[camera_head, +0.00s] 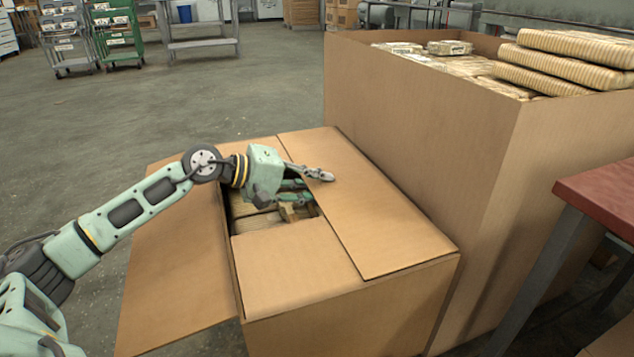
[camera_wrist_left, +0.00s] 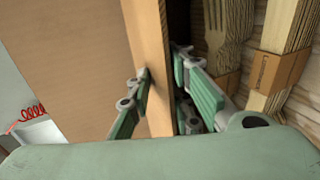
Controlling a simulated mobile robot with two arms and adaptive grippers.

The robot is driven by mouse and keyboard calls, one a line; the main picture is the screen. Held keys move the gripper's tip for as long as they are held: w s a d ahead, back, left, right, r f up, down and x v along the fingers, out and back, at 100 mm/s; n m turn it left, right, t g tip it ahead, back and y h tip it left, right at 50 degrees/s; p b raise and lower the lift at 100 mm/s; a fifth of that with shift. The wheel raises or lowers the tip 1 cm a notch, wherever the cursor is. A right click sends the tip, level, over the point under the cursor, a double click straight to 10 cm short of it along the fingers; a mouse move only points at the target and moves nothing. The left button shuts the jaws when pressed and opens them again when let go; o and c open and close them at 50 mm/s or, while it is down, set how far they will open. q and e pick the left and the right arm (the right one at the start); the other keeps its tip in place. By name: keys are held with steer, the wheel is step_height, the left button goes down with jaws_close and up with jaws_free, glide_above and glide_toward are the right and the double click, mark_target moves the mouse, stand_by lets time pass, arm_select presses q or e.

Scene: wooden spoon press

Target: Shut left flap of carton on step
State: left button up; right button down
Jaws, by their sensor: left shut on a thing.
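The carton (camera_head: 350,310) is a brown cardboard box. Its left flap (camera_head: 175,270) hangs open, sloping outward on the left. The near flap (camera_head: 295,270) and the right flap (camera_head: 385,220) lie flat over the top. My left gripper (camera_head: 305,182) is at the opening, with one finger over the right flap and another below in the gap. In the left wrist view, the gripper (camera_wrist_left: 157,100) has its fingers on both sides of a cardboard edge (camera_wrist_left: 150,60), which appears to be the right flap's. Wooden forks (camera_wrist_left: 232,35) in paper bands lie inside. My right gripper is out of view.
A tall carton (camera_head: 430,120) filled with wrapped bundles (camera_head: 575,48) stands close on the right. A red-topped table (camera_head: 605,195) is at the right edge. Green and grey carts (camera_head: 115,35) stand far back. The floor (camera_head: 90,150) on the left is clear.

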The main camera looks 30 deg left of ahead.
arm_select(q)
steer(key=shift+s+f, duration=0.1)
steer(key=shift+f, duration=0.45)
steer(key=v, duration=0.6)
steer(key=shift+a+r, duration=0.1)
steer(key=shift+r, duration=0.1)
steer(key=v, duration=0.6)
steer(key=shift+r, duration=0.3)
